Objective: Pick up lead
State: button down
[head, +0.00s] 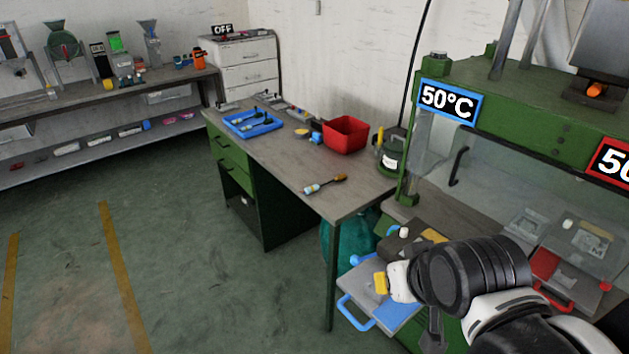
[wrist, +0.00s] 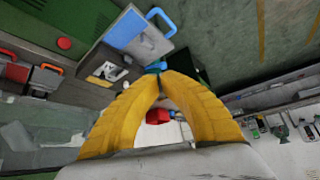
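I cannot clearly make out a lead. The blue tray (head: 236,129) on the workbench holds several small dark and pale pieces, too small to tell whether any is a lead. My gripper (head: 381,283) is low beside the green press, over the light mould plate with blue handles (head: 396,313), away from the tray. In the wrist view, the yellow fingers of my gripper (wrist: 160,76) come together at their tips, with nothing visible held between them. The mould plate also shows in the wrist view (wrist: 150,45).
The workbench (head: 290,172) carries a red bin (head: 346,134), a screwdriver-like tool (head: 326,184) and a dark round container (head: 392,154). The green press (head: 540,120) with a 50°C sign stands right. A teal bag (head: 345,240) is under the bench. The floor at left is clear.

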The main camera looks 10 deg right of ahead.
aim_at(312, 189)
jog(key=i+j+z, duration=0.7)
jog(key=j+z, duration=0.15)
jog(key=j, duration=0.2)
jog(key=i+j+z, duration=0.25)
jog(key=j, duration=0.2)
jog(key=j+z, duration=0.3)
jog(key=j, duration=0.15)
jog(key=i+j+z, duration=0.1)
jog(key=j+z, duration=0.15)
jog(key=j, duration=0.25)
jog(key=j+z, duration=0.3)
jog(key=j, duration=0.2)
